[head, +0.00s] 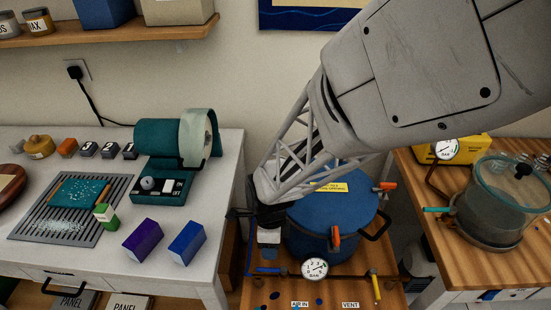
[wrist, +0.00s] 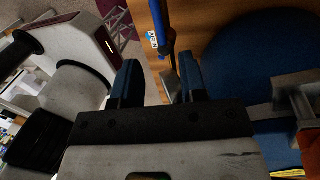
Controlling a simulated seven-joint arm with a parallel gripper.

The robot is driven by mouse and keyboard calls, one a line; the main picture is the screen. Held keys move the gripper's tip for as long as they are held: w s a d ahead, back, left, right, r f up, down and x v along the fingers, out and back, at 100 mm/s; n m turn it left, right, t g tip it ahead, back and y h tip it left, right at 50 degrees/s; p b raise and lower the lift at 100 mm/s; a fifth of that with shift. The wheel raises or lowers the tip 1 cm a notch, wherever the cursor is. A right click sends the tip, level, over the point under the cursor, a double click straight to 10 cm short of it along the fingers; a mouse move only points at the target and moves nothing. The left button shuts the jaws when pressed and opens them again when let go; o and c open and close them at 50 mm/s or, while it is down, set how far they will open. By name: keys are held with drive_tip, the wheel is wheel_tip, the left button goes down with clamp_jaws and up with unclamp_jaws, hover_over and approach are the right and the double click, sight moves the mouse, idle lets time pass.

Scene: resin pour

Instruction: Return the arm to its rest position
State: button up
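My arm reaches in from the upper right in the head view. My gripper (head: 268,238) points down at the left front side of the blue pressure pot (head: 325,215), above the wooden cart top. In the wrist view my gripper (wrist: 157,75) has its two dark blue fingers apart. I see nothing held between them. The blue-handled air-in valve (wrist: 168,42) shows beyond the fingers, and I cannot tell how close it is. The pot's lid (wrist: 245,50) fills the right of the wrist view. My forearm hides part of the pot's back.
The pot's orange clamps, pressure gauge (head: 314,268) and yellow-handled vent valve (head: 375,285) are close by. A glass-lidded chamber (head: 498,200) stands on the right bench. The white left table (head: 70,265) holds a grinder (head: 172,145), a rack and small blocks. A shelf (head: 100,42) runs above.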

drive_tip(key=shift+d+r, duration=0.1)
idle(0.3)
drive_tip(key=s+d+r+n+t, duration=0.2)
drive_tip(key=s+d+r+n, duration=0.2)
drive_tip(key=d+r+n, duration=0.5)
drive_tip(key=s+d+r+n+t, duration=0.2)
drive_tip(key=d+r+n, duration=0.7)
drive_tip(key=r, duration=0.9)
drive_tip(key=s+d, duration=0.1)
drive_tip(key=d, duration=0.2)
drive_tip(key=shift+s+d+r+t, duration=0.2)
drive_tip(key=shift+s+d+t, duration=0.1)
drive_tip(key=shift+s+t, duration=0.1)
